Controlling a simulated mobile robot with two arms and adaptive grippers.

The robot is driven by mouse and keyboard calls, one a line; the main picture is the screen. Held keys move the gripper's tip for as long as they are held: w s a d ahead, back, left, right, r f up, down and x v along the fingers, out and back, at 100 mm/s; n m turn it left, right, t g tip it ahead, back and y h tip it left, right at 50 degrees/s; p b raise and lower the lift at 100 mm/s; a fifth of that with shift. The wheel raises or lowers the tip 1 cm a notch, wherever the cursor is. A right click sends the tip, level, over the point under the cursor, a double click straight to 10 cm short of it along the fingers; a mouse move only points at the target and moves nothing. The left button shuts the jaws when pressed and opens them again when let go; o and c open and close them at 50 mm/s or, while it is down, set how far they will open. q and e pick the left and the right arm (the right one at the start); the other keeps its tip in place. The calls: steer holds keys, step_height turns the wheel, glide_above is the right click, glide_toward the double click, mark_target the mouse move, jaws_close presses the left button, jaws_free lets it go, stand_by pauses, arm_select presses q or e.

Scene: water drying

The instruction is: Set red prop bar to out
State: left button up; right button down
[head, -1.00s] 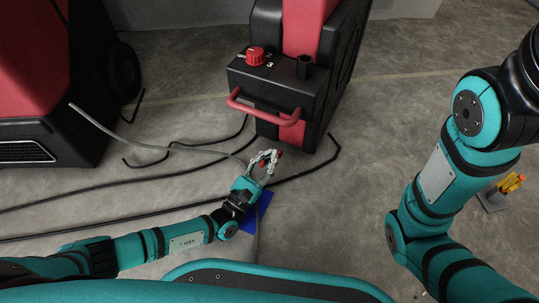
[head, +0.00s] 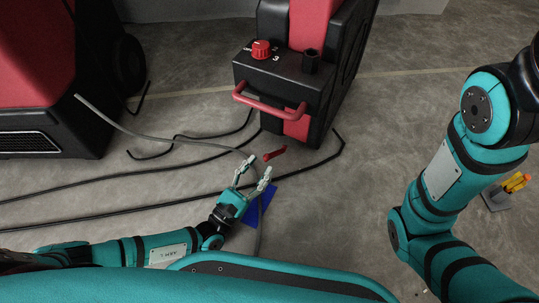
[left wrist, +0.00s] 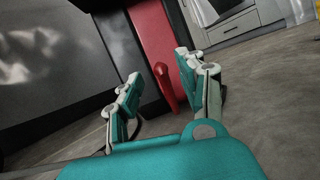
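The red prop bar (head: 274,153) is a short red bar low in front of the black and red machine (head: 270,75). It points out to the left near the floor. In the left wrist view the bar (left wrist: 165,88) shows between my fingers, beyond their tips, before the machine's red panel. My left gripper (head: 258,167) is open and empty, on the near side of the bar and apart from it. It also shows open in the left wrist view (left wrist: 159,67). My right arm is at the right; its gripper is out of view.
The machine has a red knob (head: 261,50) and a red front handle (head: 270,103). Another red and black machine (head: 40,90) stands left. Black cables and a grey hose (head: 180,143) cross the floor. A blue sheet (head: 262,203) lies near my gripper. A tool holder (head: 497,196) stands right.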

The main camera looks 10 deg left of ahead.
arm_select(q)
steer(key=s+a, duration=0.3)
steer(key=s, duration=0.2)
steer(key=shift+s, duration=0.35)
